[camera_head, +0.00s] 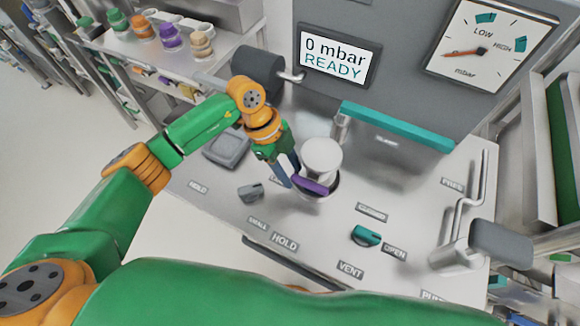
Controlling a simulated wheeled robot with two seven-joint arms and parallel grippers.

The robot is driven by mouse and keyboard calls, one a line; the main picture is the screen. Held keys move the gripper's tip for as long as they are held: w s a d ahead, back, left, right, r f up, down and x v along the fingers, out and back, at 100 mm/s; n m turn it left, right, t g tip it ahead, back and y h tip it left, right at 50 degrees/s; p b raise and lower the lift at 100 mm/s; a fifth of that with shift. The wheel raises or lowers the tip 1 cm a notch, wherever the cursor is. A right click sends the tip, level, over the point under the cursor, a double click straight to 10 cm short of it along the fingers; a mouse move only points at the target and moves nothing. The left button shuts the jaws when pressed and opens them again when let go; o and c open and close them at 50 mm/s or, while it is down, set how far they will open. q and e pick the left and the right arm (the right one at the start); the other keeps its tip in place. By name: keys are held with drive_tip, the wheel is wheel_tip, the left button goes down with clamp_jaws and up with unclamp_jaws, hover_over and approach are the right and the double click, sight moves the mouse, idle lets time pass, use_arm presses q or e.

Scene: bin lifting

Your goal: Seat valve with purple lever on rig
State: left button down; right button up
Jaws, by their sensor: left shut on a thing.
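The valve has a pale round body (322,157) and a purple lever (312,187) at its lower front. It stands upright over a round seat on the rig's metal deck (215,200). I cannot tell whether it rests fully in the seat, since its lower part is partly hidden. My left gripper (291,176) reaches down at the valve's left side and is shut on it near the lever. A green arm of mine crosses the bottom of the view, and my right gripper is out of view.
A teal bar (395,126) stands behind the valve. A teal knob (366,236) and a grey knob (250,192) are on the deck. A bent metal handle (466,215) is at the right. The display (338,56) reads 0 mbar READY. Several coloured valves stand on a shelf (150,50).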

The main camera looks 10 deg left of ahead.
use_arm(q)
drive_tip(key=shift+f+b, duration=0.45)
drive_tip(key=shift+f, duration=0.25)
unclamp_jaws()
drive_tip(key=shift+s, duration=0.1)
wheel_tip(320, 180, up, 7)
drive_tip(key=p, duration=0.7)
wheel_tip(320, 180, up, 2)
drive_tip(key=shift+r+p, duration=0.1)
drive_tip(key=shift+p, duration=0.35)
idle(0.5)
